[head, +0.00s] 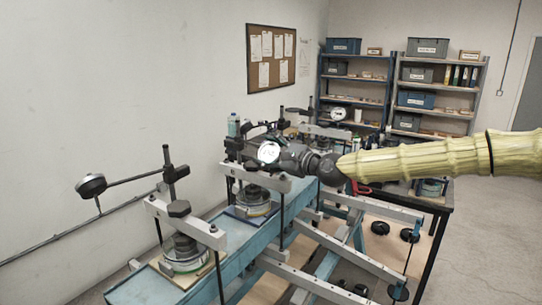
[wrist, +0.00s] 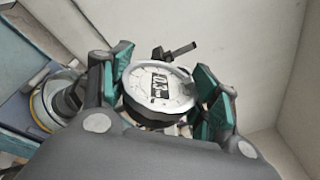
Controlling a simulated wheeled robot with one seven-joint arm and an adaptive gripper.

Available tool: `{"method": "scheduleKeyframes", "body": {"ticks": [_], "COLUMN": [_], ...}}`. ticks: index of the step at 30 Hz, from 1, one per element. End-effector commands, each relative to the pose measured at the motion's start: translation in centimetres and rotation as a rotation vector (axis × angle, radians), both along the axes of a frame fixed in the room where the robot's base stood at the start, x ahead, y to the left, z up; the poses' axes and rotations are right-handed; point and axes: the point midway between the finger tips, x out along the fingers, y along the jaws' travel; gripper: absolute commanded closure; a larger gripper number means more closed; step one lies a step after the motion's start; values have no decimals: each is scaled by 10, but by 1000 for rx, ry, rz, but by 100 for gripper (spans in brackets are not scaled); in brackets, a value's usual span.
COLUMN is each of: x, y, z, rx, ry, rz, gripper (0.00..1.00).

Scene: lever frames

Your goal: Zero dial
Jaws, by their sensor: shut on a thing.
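A round dial gauge (head: 268,153) with a white face sits at the middle lever frame, on the bench's left side. In the wrist view the dial gauge (wrist: 172,88) fills the space between the teal finger pads. Its dark window shows digits that look like 0.3, tilted and small. My gripper (head: 283,153) is shut on this dial gauge, with one pad on each side of its body; the gripper also shows in the wrist view (wrist: 163,75). The gauge's lower part is hidden by my gripper.
A nearer lever frame (head: 180,210) has its own dial (head: 91,186) on an arm jutting left. A farther dial (head: 338,114) stands behind. Weights sit below the blue bench (head: 155,287). Shelves (head: 435,90) stand at the back; the wall is close on the left.

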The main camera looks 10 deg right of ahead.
Motion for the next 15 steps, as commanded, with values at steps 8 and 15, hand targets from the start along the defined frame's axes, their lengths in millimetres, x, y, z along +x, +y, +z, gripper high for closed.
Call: {"method": "scheduleKeyframes", "body": {"ticks": [8,15], "x": [1,1], "y": [-1,-2], "z": [-2,-1], "rx": [-75,-147], "ry": [72,145], "rz": [98,187], "gripper": [63,63]}}
